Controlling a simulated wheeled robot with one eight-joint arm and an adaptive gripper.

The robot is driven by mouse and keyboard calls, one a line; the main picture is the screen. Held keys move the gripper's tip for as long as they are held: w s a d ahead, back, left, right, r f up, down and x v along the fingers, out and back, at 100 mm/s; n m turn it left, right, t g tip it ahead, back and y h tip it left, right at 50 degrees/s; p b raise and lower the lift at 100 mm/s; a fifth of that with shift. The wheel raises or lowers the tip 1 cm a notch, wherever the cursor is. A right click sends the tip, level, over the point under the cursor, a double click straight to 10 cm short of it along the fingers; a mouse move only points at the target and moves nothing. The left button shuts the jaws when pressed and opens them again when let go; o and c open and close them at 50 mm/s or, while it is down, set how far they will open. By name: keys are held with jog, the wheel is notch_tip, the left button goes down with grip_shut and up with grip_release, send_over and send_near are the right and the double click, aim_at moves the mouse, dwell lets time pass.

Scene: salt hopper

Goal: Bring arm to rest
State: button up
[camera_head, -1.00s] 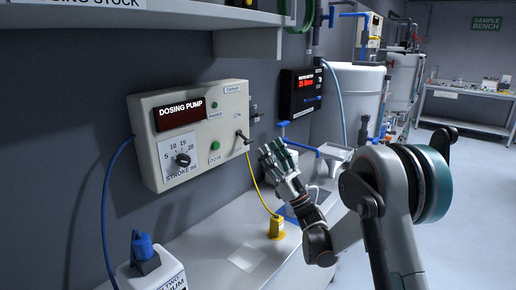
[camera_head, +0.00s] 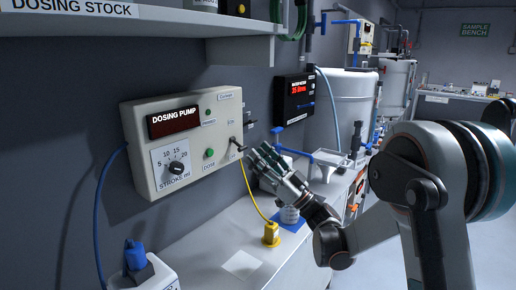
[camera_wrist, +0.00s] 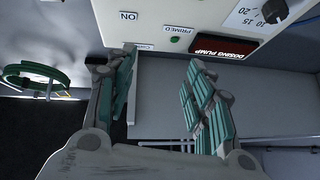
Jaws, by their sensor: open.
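My gripper (camera_head: 262,160) is open and empty in the head view, close to the right end of the dosing pump box. In the wrist view its two green-padded fingers (camera_wrist: 160,85) stand apart with nothing between them. The dosing pump (camera_head: 186,187) is a pale box on the grey wall with a dark display, a stroke dial and a green dose button. Part of its panel shows upside down at the top of the wrist view (camera_wrist: 200,17). I cannot tell whether a fingertip touches the box or its switch.
A shelf (camera_head: 150,14) overhangs the pump. Below, the bench (camera_head: 215,250) holds a yellow plug (camera_head: 271,235) with a cable and a blue-capped container (camera_head: 140,270). A black red-lit meter (camera_head: 297,97) and white tanks (camera_head: 345,105) stand beyond. Open floor lies at the right.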

jog(key=s+a+f+m+g+h, duration=0.1)
jog(key=s+f+m+g+h, duration=0.2)
jog(key=s, duration=0.4)
jog(key=s+a+f+m+g+h, duration=0.1)
jog(key=s+a+g+h, duration=0.1)
jog(key=s+h, duration=0.45)
jog(key=s+d+f+m+h, duration=0.3)
jog(key=s+d+f+h, duration=0.2)
jog(key=s+d, duration=0.5)
jog(key=s+d+f+m+h, duration=0.4)
jog(key=s+d+f+h, duration=0.2)
jog(key=s+d, duration=0.4)
jog(key=shift+s+d+f+m+g+h, duration=0.2)
jog(key=shift+s+d+m+g+h, duration=0.15)
jog(key=shift+h, duration=0.3)
